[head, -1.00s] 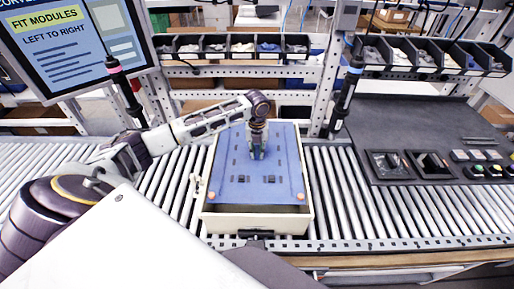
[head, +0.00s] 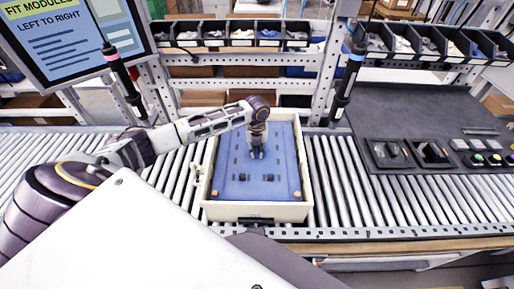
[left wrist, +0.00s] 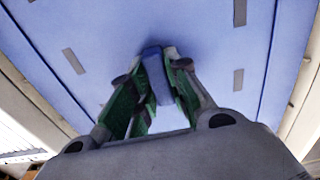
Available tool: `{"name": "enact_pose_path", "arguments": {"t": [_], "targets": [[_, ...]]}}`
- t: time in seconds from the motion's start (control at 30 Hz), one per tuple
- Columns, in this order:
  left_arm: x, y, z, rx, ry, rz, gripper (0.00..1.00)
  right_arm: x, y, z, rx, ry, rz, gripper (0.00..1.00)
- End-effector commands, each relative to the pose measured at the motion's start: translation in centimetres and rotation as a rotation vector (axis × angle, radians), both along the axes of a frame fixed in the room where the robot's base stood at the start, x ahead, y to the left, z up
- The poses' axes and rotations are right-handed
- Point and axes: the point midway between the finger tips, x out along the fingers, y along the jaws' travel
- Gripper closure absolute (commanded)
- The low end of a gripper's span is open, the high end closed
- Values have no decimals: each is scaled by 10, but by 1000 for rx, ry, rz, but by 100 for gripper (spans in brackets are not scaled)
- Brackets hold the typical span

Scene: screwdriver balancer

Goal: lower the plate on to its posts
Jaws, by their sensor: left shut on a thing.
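The blue plate (head: 235,182) lies level within the walls of a cream box (head: 256,212) on the conveyor in the head view. Orange spots show at its two near corners. My left gripper (head: 257,153) reaches down over the far half of the plate. In the left wrist view my left gripper (left wrist: 155,88) is shut on a blue raised handle (left wrist: 154,70) on the plate (left wrist: 105,40). The posts under the plate are hidden, so I cannot tell whether it touches them. My right gripper is not in view.
The roller conveyor (head: 385,203) runs left and right of the box. Two hanging screwdrivers, one at left (head: 122,80) and one at right (head: 347,85), hang beyond it. A dark panel (head: 420,115) with buttons stands at right. Part bins (head: 228,33) line the back.

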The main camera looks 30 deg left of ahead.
Motion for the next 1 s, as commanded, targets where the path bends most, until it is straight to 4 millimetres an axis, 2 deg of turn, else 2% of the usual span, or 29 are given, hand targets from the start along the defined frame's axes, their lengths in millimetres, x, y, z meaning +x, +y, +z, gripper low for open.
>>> {"name": "enact_pose_path", "arguments": {"t": [0.13, 1.0], "targets": [[0, 0, -10, -1, -1, 0, 100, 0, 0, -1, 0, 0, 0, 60], [0, 0, -57, -1, -2, -1, 100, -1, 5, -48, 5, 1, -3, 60]]}}
